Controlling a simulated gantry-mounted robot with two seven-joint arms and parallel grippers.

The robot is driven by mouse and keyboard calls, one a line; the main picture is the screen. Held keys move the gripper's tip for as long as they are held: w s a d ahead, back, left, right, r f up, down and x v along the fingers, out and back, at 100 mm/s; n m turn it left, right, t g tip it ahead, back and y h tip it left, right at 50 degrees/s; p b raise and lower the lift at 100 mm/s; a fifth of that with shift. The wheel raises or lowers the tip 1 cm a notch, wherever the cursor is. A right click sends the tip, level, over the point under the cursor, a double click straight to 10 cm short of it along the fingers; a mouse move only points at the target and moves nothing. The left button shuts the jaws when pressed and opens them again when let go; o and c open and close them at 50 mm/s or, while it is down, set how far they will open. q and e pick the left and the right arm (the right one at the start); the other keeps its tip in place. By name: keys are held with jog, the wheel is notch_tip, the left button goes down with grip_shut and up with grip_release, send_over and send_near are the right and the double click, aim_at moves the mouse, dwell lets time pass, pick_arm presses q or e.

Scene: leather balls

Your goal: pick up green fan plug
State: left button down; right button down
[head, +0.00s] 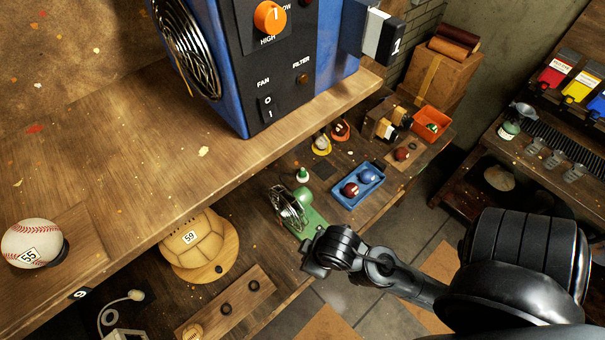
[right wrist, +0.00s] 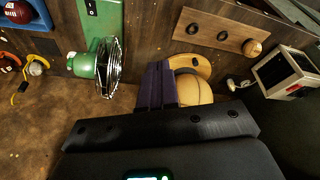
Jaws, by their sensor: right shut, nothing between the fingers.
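The green fan (head: 309,217) with its round wire cage stands on the lower wooden bench in the head view. It also shows left of the fingers in the right wrist view (right wrist: 83,66). I cannot make out its plug in either view. My right gripper (right wrist: 155,88) has its dark purple fingers shut with nothing between them, beside the fan cage and apart from it, next to the tan ball. In the head view my right arm reaches in from the right and its black end (head: 318,264) overlaps the fan's near end. My left gripper is not in view.
A tan ball (head: 192,240) sits on a round wooden board left of the fan. A blue tray (head: 357,187) holds two balls. A higher wooden shelf (head: 120,150) carries a blue heater (head: 225,60) and a baseball (head: 32,243).

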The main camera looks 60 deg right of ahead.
jog(key=c, duration=0.6)
grip_release()
